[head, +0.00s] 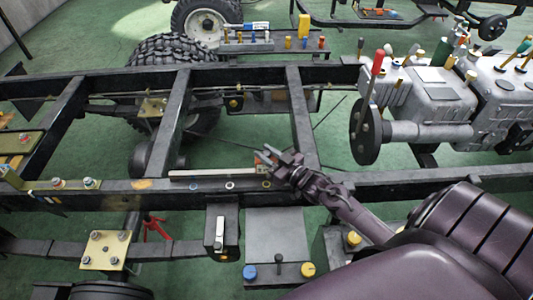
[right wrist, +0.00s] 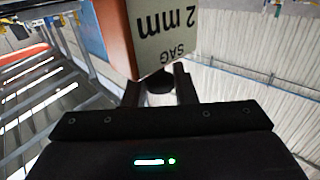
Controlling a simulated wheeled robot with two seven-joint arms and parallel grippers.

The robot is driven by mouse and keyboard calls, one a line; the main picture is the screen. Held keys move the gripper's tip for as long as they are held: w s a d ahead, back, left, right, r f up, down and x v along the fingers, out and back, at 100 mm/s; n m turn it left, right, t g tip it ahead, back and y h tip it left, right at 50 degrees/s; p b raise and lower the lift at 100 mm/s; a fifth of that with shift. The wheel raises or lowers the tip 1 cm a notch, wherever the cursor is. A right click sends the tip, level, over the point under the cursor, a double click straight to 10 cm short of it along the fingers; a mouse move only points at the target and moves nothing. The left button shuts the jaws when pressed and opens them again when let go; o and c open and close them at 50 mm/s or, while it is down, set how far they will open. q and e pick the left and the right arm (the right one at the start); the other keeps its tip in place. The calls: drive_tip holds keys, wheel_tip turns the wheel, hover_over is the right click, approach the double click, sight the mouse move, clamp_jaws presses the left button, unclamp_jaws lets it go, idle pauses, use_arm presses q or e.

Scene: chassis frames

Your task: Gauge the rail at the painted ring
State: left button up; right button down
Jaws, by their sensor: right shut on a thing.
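My right gripper (head: 270,160) reaches in from the lower right, just above the near chassis rail (head: 110,193). In the right wrist view its fingers (right wrist: 159,88) are shut on a gauge block (right wrist: 170,40) with a white face marked "2 mm SAG" and an orange side. The block is only a small blur in the head view. A long pale straightedge (head: 215,173) lies along the rail's top, its right end near the gripper. A white painted ring (head: 230,185) marks the rail left of the gripper. I cannot tell whether the block touches the rail. My left gripper is not in view.
Crossmembers (head: 172,120) span the frame left of and beyond the gripper. A grey engine (head: 430,100) with a red-handled lever stands at the right. A grey panel (head: 275,235) with coloured knobs lies below the rail. A tool shelf (head: 275,45) stands behind.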

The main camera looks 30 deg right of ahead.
drive_tip(key=shift+a, duration=0.1)
drive_tip(key=w+a, duration=0.2)
drive_tip(key=a, duration=0.1)
drive_tip(key=w+a+b, duration=0.1)
drive_tip(key=w+a, duration=0.1)
drive_tip(key=a, duration=0.2)
drive_tip(key=w+a, duration=0.2)
drive_tip(key=a, duration=0.1)
drive_tip(key=shift+w+a, duration=0.2)
drive_tip(key=shift+w, duration=0.05)
drive_tip(key=shift+d, duration=0.1)
drive_tip(key=c, duration=1.3)
unclamp_jaws()
drive_tip(key=shift+o, duration=0.2)
drive_tip(key=shift+s, duration=0.1)
drive_tip(key=b+v, duration=0.1)
drive_tip(key=v, duration=0.6)
drive_tip(key=shift+s+d, duration=0.15)
drive_tip(key=shift+s, duration=0.2)
